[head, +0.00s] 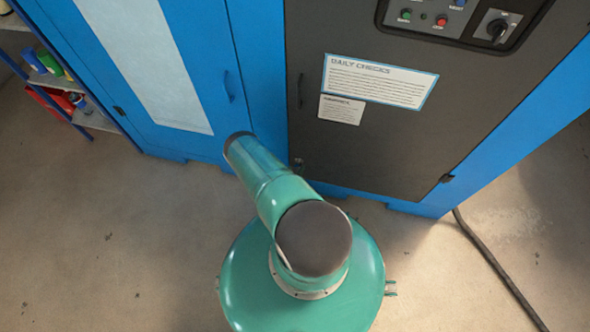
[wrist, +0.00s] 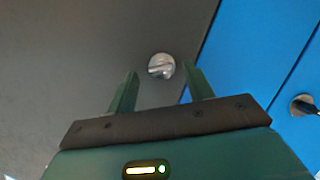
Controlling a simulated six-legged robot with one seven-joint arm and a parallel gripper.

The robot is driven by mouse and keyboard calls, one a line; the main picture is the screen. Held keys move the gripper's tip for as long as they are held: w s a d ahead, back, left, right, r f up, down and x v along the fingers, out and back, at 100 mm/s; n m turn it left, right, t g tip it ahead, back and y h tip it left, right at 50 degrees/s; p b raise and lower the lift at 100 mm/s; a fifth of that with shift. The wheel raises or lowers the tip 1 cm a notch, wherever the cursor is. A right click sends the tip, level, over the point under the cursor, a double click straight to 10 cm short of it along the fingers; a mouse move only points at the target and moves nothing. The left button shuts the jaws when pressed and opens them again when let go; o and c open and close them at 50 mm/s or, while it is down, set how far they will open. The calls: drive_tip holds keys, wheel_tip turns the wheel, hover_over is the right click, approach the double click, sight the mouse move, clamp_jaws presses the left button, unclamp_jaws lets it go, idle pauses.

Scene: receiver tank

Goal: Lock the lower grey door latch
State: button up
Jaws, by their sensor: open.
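The lower grey door latch (wrist: 161,66) is a small round silver fitting with a bar across it, near the edge of the dark grey door (wrist: 60,60). The bar looks roughly crosswise in the wrist view, slightly tilted. In the head view a small fitting low on the door's left edge (head: 298,164) appears to be this latch. My gripper (wrist: 161,76) is open, and its two dark green fingers show on either side of the latch in the wrist view. The gap in depth is hard to tell, and nothing is between the fingers. The head view does not show my gripper.
A control panel (head: 460,22) and paper labels (head: 378,80) are higher on the grey door. A shelf (head: 62,85) stands left, and a dark cable (head: 500,270) lies on the floor right.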

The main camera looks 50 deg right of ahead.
drive_tip(key=shift+w+d+f, duration=0.1)
drive_tip(key=shift+d+f, duration=0.05)
drive_tip(key=shift+d, duration=0.3)
drive_tip(key=c, duration=1)
drive_tip(key=shift+s+d+m+t+y, duration=0.15)
drive_tip(key=shift+m+t+y, duration=0.2)
drive_tip(key=shift+m+t, duration=0.5)
drive_tip(key=shift+s+a+m+t+y, duration=0.1)
drive_tip(key=shift+m+t+y, duration=0.3)
drive_tip(key=shift+m, duration=0.75)
drive_tip(key=o, duration=1)
